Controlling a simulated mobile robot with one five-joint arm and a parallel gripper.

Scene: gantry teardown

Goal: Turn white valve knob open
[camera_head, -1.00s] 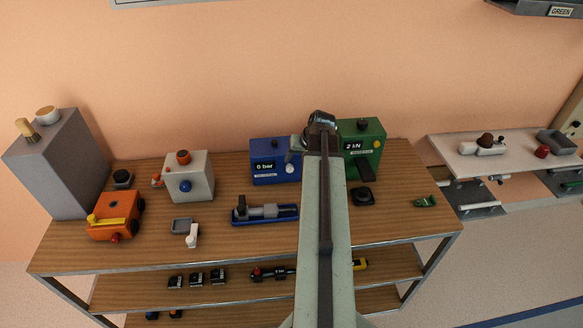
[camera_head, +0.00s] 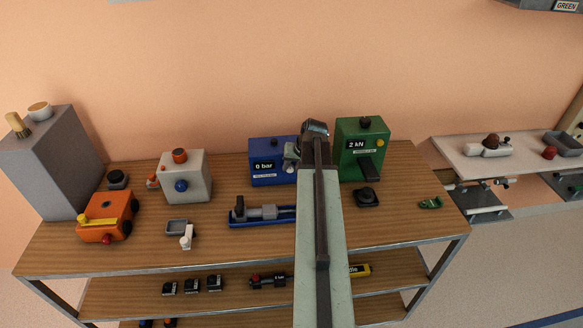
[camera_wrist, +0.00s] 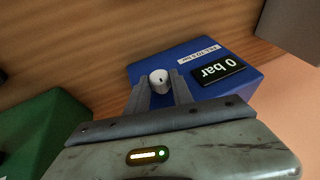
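The white valve knob (camera_wrist: 159,78) is a small round knob with a dark mark, on the face of the blue box (camera_wrist: 188,75) that reads "0 bar". In the wrist view, my gripper (camera_wrist: 159,84) is open. Its two grey fingers lie on either side of the knob, with gaps visible between; I cannot tell how deep the tips reach around it. In the head view, the blue box (camera_head: 268,148) stands at the back of the bench, and my gripper (camera_head: 291,158) is at its right side, mostly hiding the knob.
A green "2 kN" box (camera_head: 362,150) stands close to the right of my arm. A blue clamp fixture (camera_head: 262,215) lies in front of the blue box. A white box (camera_head: 187,177) and an orange box (camera_head: 108,216) stand left.

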